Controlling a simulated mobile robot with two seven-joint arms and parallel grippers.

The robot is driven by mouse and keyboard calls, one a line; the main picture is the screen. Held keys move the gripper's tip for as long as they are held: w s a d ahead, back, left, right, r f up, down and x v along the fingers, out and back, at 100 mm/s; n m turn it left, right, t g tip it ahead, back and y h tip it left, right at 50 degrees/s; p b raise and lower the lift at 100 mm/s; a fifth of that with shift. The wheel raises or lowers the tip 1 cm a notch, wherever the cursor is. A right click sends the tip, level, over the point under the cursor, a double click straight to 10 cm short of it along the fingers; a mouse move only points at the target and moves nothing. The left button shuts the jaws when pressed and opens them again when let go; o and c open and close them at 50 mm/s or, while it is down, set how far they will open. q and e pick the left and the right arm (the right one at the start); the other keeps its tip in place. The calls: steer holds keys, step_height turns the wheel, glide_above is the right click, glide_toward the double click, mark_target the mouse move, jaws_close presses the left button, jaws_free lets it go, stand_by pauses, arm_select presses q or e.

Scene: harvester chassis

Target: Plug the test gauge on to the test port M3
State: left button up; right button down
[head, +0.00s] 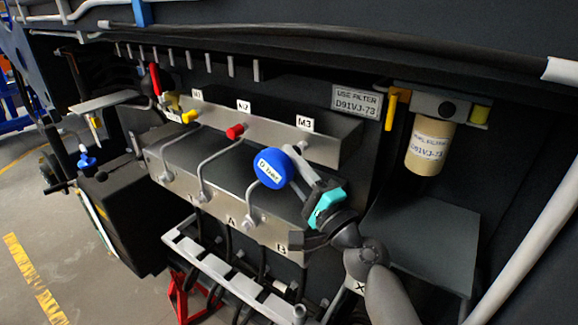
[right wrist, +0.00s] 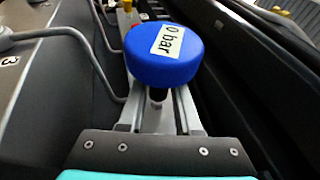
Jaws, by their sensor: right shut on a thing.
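The test gauge (head: 272,168) is a round blue disc with a white "0 bar" label. My right gripper (head: 301,174) is shut on it and holds it in front of the manifold, below and left of the M3 label (head: 305,123). In the right wrist view the gauge (right wrist: 165,55) sits upright between the two grey fingers (right wrist: 158,105), its short stem showing below the disc. The test port M3 (head: 302,145) is a small light fitting under its label, close behind the gauge and partly hidden. I cannot tell whether they touch. My left gripper is not in view.
Port M2 has a red cap (head: 235,131) and port M1 a yellow cap (head: 189,117). Bent grey pipes (head: 216,154) run down the manifold block (head: 230,195). A beige filter (head: 429,147) and yellow handle (head: 391,110) are to the right. A dark beam overhangs the manifold.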

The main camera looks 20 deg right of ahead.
steer(key=shift+w+d, duration=0.45)
steer(key=shift+d, duration=0.15)
steer(key=shift+r, duration=0.1)
steer(key=c, duration=0.5)
jaws_free()
steer(key=b+v, duration=0.8)
steer(key=v, duration=0.7)
steer(key=shift+s+d, duration=0.1)
steer(key=shift+s, duration=0.05)
